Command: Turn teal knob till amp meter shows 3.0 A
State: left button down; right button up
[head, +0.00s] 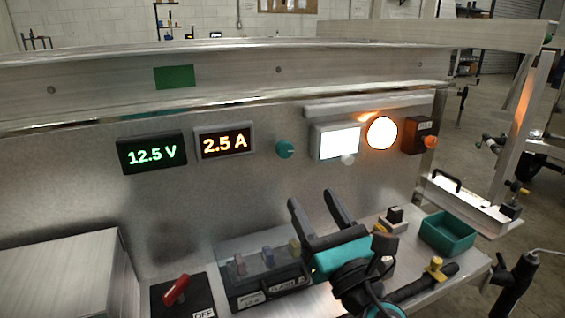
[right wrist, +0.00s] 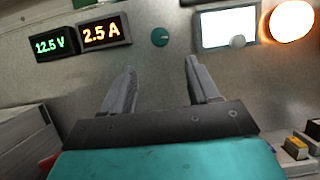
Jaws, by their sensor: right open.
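The teal knob (head: 285,149) is on the upright metal panel, to the right of the amp meter (head: 224,143). The amp meter reads 2.5 A in orange. The volt meter (head: 152,153) to its left reads 12.5 V in green. In the right wrist view the knob (right wrist: 160,37) shows beyond the fingers, between the amp meter (right wrist: 104,32) and a lit white panel. My right gripper (head: 318,213) is open and empty, below and right of the knob in the head view. Its fingers (right wrist: 160,82) point at the panel and do not touch the knob. My left gripper is not in view.
A lit white panel (head: 336,141) and a glowing orange lamp (head: 381,133) are right of the knob. Below are a red switch (head: 176,289), a clear-covered switch box (head: 262,279) and a teal bin (head: 447,233). The panel face around the knob is clear.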

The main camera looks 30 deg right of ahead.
aim_at(285, 153)
jog(key=p+x, duration=0.3)
jog(key=x, duration=0.9)
jog(key=shift+w, duration=0.15)
jog(key=c, duration=1)
jog(key=shift+m+h, duration=0.4)
jog(key=shift+m, duration=0.1)
jog(key=m+h, duration=0.1)
jog(key=m, duration=0.1)
jog(key=m+h, duration=0.1)
jog(key=m, duration=0.2)
jog(key=shift+a+g+h, duration=0.1)
jog(key=shift+g+h, duration=0.2)
jog(key=shift+g, duration=0.1)
jog(key=shift+a+m+g+h+p, duration=0.1)
jog(key=shift+m+g+h+p, duration=0.45)
jog(key=shift+m, duration=1.05)
jog(key=shift+a+m+g+h+p, duration=0.1)
jog(key=shift+m+g+h+p, duration=0.4)
jog(key=shift+m, duration=1.1)
jog(key=shift+h, duration=0.25)
